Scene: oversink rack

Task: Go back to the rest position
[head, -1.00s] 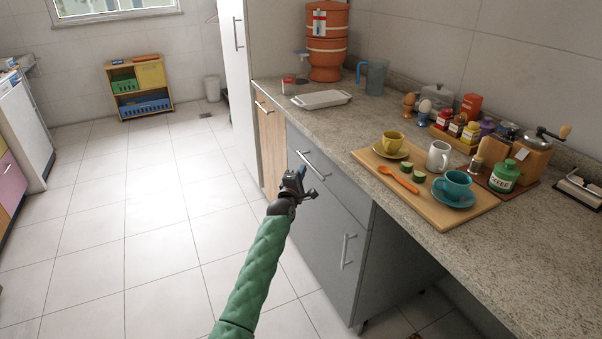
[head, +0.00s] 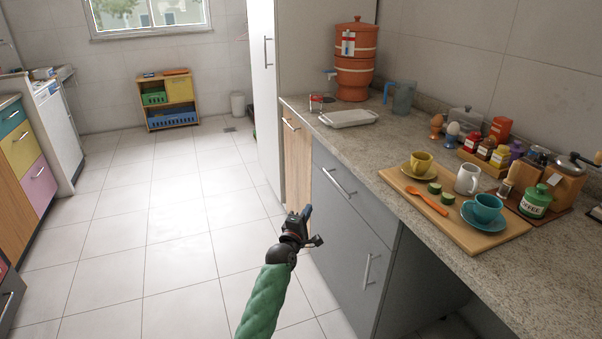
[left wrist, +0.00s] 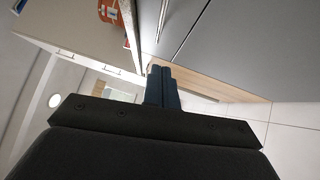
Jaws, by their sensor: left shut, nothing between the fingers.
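My left gripper (head: 304,215) is in the head view in front of the grey cabinet, below the counter's height, at the end of my green-sleeved arm. In the left wrist view its two dark fingers (left wrist: 162,88) lie together with nothing between them. Cabinet fronts and part of the floor show beyond the fingers. My right gripper is in neither view.
The granite counter (head: 420,250) runs along the right. It bears a wooden board (head: 470,238) with cups, a spoon and cut green pieces. The grey cabinet (head: 345,255) has protruding handles. The tiled floor (head: 160,230) at left is open.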

